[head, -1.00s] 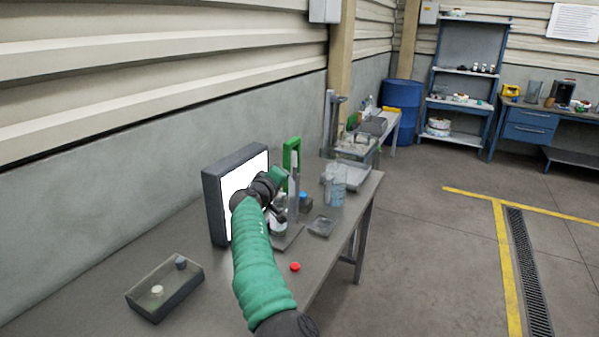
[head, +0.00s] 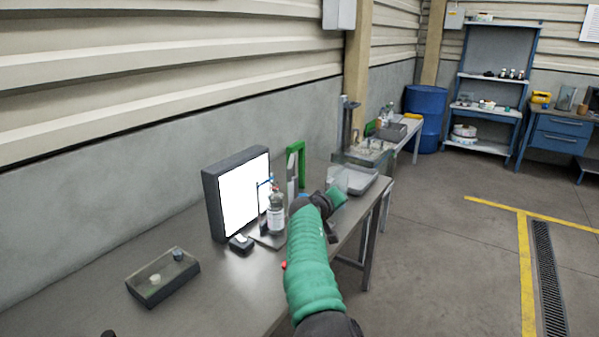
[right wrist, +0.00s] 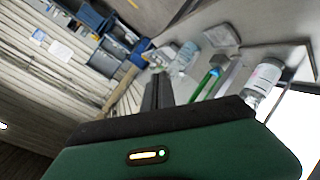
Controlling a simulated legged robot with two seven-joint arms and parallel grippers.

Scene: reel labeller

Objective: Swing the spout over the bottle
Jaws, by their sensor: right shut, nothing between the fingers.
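The bottle (head: 277,214) stands upright on a small base in front of the lit panel, with a white label and a greyish neck. A thin blue spout (head: 266,183) sits on a slim post close to the bottle's top; I cannot tell whether it is directly over the mouth. The bottle (right wrist: 265,78) also shows at the right of the right wrist view. My right gripper (right wrist: 158,88) is shut and empty, apart from the bottle. In the head view its green arm covers part of the bench right of the bottle. My left gripper is not in view.
A lit panel (head: 243,197) stands behind the bottle. A green frame (head: 296,158) is behind it to the right. A small dark box (head: 241,244) sits front left, and a clear-lidded tray (head: 150,292) lies further left. A red knob (head: 284,265) is partly behind my arm.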

